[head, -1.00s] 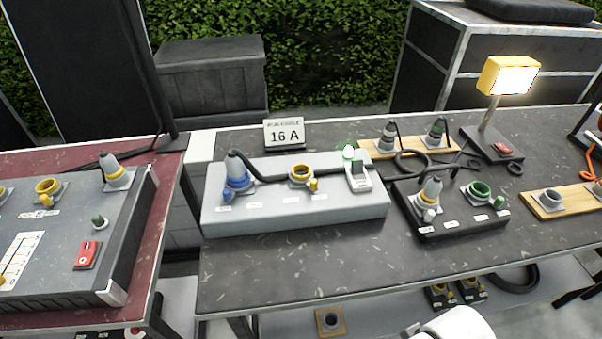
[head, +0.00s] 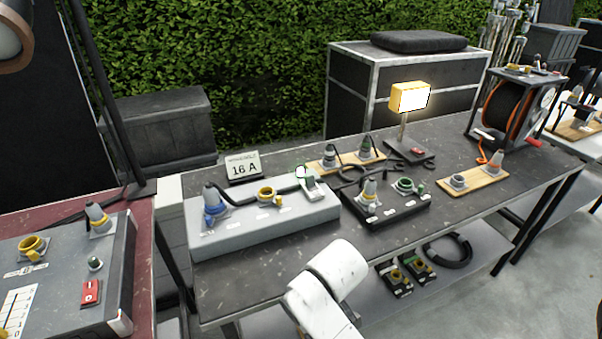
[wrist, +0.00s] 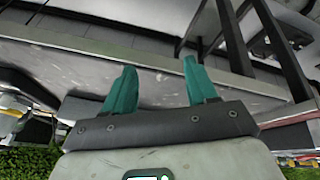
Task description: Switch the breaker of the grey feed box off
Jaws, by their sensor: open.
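The grey feed box (head: 262,222) is the light grey box on the dark table in the head view. A blue plug (head: 213,204) stands at its left end and a yellow socket (head: 266,193) in its middle. The feed box cannot be made out in the wrist view. The head view shows my white arm in front of the table.
A black box (head: 386,206) with plugs stands right of the feed box. A red-topped table (head: 147,208) adjoins at left. The table front is mostly bare.

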